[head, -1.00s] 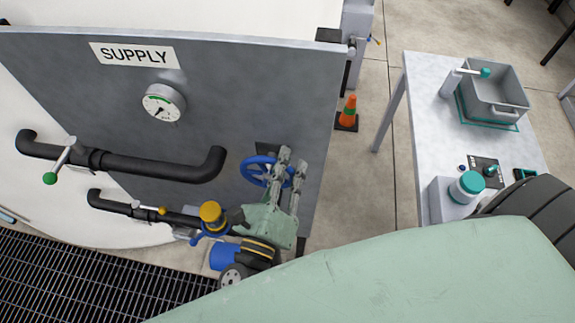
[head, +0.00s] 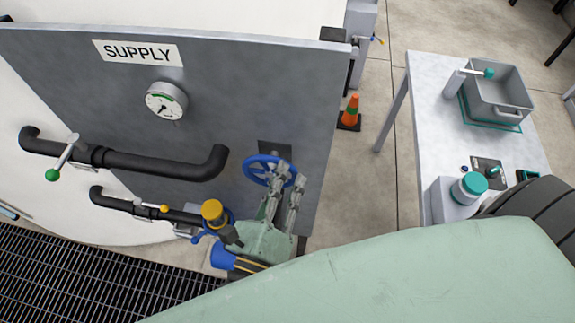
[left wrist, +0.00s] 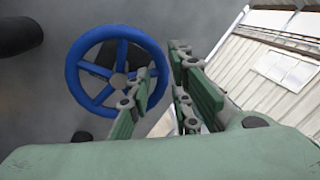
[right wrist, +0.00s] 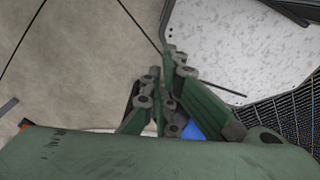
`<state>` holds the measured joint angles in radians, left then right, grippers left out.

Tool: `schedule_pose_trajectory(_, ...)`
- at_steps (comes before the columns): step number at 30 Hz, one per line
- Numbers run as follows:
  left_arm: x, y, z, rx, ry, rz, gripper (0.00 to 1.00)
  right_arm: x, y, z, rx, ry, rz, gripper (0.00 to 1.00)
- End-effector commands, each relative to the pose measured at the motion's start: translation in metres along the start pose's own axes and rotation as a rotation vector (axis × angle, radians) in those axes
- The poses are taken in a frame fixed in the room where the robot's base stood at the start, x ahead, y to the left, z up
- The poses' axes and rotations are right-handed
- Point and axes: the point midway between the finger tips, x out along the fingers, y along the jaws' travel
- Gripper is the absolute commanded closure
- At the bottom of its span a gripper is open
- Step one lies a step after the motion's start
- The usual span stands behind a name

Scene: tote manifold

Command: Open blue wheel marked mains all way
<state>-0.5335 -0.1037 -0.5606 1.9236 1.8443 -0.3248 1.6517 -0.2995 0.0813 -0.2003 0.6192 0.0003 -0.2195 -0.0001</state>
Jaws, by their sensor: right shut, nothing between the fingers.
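The blue wheel (head: 249,165) is mounted on the grey panel's lower right part; it also shows in the left wrist view (left wrist: 73,72). I cannot read a mains marking on it. My left gripper (head: 288,168) is at the wheel's right side, fingers apart. In the left wrist view (left wrist: 165,62), one finger overlaps the right part of the rim and the other lies to the right, outside it. I cannot tell whether either touches. My right gripper (right wrist: 168,65) is shut and empty, away from the wheel, and shows only in its wrist view.
The grey panel (head: 100,75) carries a SUPPLY sign (head: 138,53), a gauge (head: 166,100) and black pipes (head: 150,163). A yellow-capped valve (head: 213,212) is close left of my left gripper. A white table (head: 425,110) and an orange cone (head: 351,110) stand to the right.

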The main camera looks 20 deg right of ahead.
Motion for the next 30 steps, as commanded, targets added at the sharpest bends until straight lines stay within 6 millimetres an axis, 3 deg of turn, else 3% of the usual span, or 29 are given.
schedule_pose_trajectory(6,-0.049,0.001,-0.001,-0.001,0.004,0.004,0.81,0.0,-0.001,0.0,0.001,0.0,-0.001,1.0)
schedule_pose_trajectory(12,-0.076,0.001,-0.001,0.0,0.002,0.003,0.81,0.0,-0.001,0.0,0.001,0.0,-0.001,1.0)
schedule_pose_trajectory(23,-0.084,0.0,0.0,0.001,0.0,0.0,0.81,0.0,-0.001,0.0,0.001,0.0,-0.001,1.0)
schedule_pose_trajectory(26,-0.084,0.002,-0.002,0.008,0.006,0.002,0.81,0.0,-0.001,0.0,0.001,0.0,-0.001,0.94)
schedule_pose_trajectory(29,-0.087,0.016,-0.028,0.096,0.068,0.019,0.81,0.003,-0.001,0.0,0.001,0.0,-0.001,0.85)
schedule_pose_trajectory(30,-0.09,0.028,-0.049,0.17,0.118,0.029,0.81,0.004,-0.001,0.0,0.001,0.0,-0.001,0.82)
